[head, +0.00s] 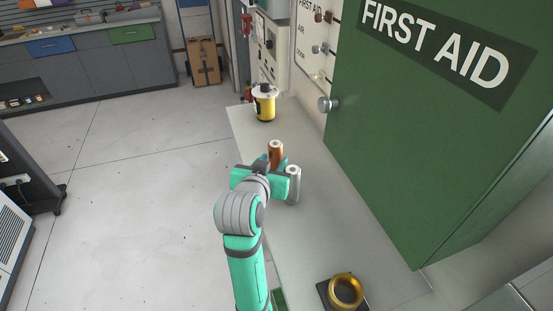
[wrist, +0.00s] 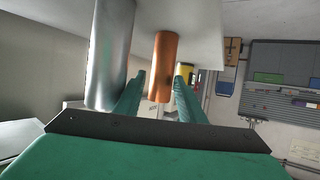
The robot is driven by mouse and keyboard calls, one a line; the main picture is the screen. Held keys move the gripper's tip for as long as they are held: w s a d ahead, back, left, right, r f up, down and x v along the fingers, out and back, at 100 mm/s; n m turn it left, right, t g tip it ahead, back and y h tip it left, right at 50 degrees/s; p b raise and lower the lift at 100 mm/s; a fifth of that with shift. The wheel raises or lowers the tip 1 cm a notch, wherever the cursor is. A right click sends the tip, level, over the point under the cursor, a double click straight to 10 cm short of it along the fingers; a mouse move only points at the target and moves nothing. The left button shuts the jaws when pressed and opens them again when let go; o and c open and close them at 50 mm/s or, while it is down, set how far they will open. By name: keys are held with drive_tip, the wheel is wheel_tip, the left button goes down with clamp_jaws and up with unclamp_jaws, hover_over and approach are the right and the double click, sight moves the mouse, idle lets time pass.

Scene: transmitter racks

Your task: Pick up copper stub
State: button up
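The copper stub (head: 275,149) is an upright orange-brown cylinder with a pale top, standing on the light grey counter. My gripper (head: 277,163) is at the stub and hides its lower part in the head view. In the wrist view, which looks upside down, the copper stub (wrist: 163,62) shows between the two teal fingers (wrist: 160,78). The fingers are apart, with a small gap visible beside the stub; I cannot tell how far they reach past it.
A silver-grey cylinder (head: 293,183) stands close beside my gripper on the right. A yellow canister (head: 264,104) is farther back on the counter (head: 300,225). A brass ring on a dark base (head: 345,291) is near the front. The green first aid cabinet (head: 430,130) bounds the right.

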sight(276, 159)
drive_tip(key=shift+a+x, duration=0.15)
drive_tip(key=shift+x, duration=0.55)
drive_tip(key=shift+a+x, duration=0.15)
drive_tip(key=shift+x, duration=0.55)
drive_tip(key=shift+d, duration=0.1)
drive_tip(key=c, duration=0.8)
drive_tip(key=shift+c, duration=0.2)
drive_tip(key=shift+r, duration=0.15)
